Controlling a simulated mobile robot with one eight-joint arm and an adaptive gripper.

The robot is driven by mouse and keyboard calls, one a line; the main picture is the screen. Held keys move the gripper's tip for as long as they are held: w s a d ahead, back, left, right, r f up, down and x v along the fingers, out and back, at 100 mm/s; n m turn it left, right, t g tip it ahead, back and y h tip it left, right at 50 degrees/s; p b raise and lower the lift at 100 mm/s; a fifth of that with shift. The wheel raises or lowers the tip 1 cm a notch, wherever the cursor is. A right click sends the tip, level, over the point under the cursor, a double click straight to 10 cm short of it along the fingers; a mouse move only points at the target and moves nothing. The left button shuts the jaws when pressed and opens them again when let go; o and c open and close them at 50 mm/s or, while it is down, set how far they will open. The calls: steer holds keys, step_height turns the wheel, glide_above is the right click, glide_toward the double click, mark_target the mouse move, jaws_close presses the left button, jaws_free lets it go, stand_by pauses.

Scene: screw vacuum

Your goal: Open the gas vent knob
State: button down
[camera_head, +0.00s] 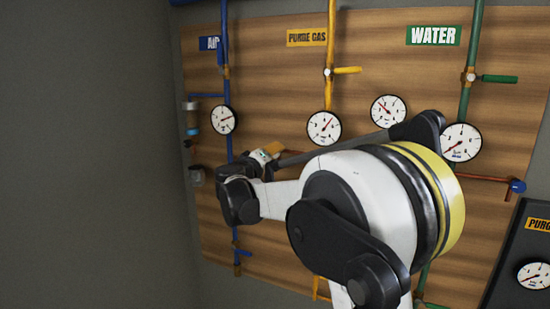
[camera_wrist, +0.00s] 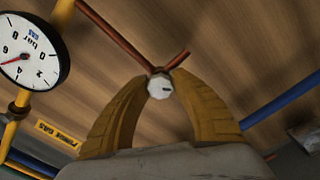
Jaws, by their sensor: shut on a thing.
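The knob (camera_wrist: 160,87) is small, white and many-sided, with a short dark mark on its face. In the wrist view it sits at the meeting of reddish copper pipes on the wooden panel. My gripper (camera_wrist: 160,78) has its two ribbed yellow fingers curved inward and shut on the knob, one tip on each side. In the head view, my gripper (camera_head: 272,150) shows only in part, between the blue and yellow pipes. The knob is not clear there, with my arm and wrist around it.
The air pipe (camera_head: 225,60), purge gas pipe (camera_head: 329,40) and water pipe (camera_head: 473,45) run down the panel (camera_head: 275,75), with round gauges beside them. The purge gas gauge (camera_head: 324,128) is close to my arm. Bare grey wall (camera_head: 90,150) lies at left.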

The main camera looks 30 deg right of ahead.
steer(key=n+b, duration=0.1)
steer(key=n, duration=0.3)
steer(key=shift+n, duration=0.3)
steer(key=shift+n+b, duration=0.55)
steer(key=shift+n, duration=1.95)
steer(key=c, duration=1.1)
jaws_free()
steer(key=shift+a, duration=0.1)
steer(key=v, duration=1.2)
steer(key=shift+s, duration=0.1)
